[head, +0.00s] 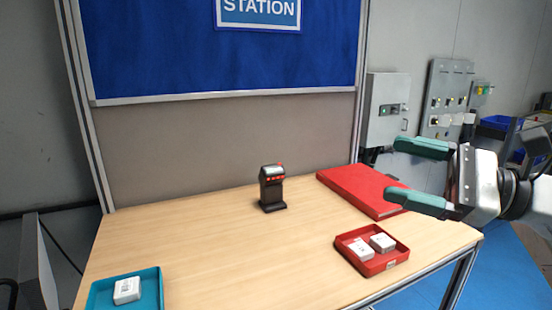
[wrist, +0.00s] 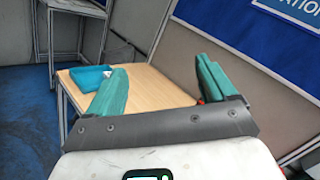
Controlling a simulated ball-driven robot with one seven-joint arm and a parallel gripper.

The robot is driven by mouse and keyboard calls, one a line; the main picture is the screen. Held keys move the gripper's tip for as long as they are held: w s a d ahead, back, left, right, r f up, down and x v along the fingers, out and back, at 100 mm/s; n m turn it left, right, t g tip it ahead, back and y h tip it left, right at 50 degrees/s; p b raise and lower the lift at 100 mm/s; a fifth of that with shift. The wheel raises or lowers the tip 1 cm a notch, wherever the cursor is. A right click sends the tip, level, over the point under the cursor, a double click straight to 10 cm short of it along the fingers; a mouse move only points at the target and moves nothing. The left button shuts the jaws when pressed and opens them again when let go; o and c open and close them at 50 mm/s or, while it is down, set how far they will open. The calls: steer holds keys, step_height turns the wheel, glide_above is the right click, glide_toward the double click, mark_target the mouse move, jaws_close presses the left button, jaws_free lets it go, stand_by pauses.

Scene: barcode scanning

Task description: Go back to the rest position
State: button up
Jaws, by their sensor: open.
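My gripper (head: 408,172) is open and empty at the right of the head view, raised above the right end of the table. Its two green fingers point left and stand well apart, with nothing between them. In the wrist view my gripper (wrist: 158,95) also shows its two green fingers spread, with the table behind them. No object touches the fingers.
A wooden table (head: 200,245) bears a black scanner (head: 271,190), a red folder (head: 358,188), a red tray (head: 372,268) with two white boxes and a teal tray (head: 152,290) with one white box (head: 127,290). A blue-panelled board (head: 220,60) stands behind.

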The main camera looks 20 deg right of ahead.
step_height(320, 180, up, 8)
steer(key=d+m+t+h, duration=0.1)
steer(key=d+m+t, duration=0.2)
steer(key=m+t, duration=0.85)
steer(key=w+d+f+m+g+h, duration=0.2)
steer(key=d+f+m+h, duration=0.3)
steer(key=m+h, duration=0.8)
steer(key=w+d+f+m+g+h, duration=0.1)
steer(key=d+f+m+h, duration=0.2)
steer(key=f+m+h, duration=1)
step_height(320, 180, down, 17)
steer(key=s+a+m+g+y, duration=0.1)
steer(key=a+m+g+y, duration=0.2)
steer(key=m+g+y, duration=0.55)
steer(key=s+a+f+m+g+y, duration=0.1)
steer(key=s+a+f+m+g, duration=0.25)
steer(key=s+f, duration=0.4)
steer(key=s+a+f+m+g+y, duration=0.1)
steer(key=s+a+f+m+g, duration=0.3)
steer(key=f, duration=0.6)
steer(key=s+a+f+g+y, duration=0.1)
steer(key=s+a+f+g, duration=0.1)
steer(key=s, duration=0.4)
steer(key=s+a+f+n+g+y, duration=0.1)
steer(key=s+a+f+g, duration=0.1)
steer(key=s+f, duration=0.2)
steer(key=s, duration=0.3)
steer(key=shift+a+f, duration=0.15)
steer(key=shift+a, duration=0.1)
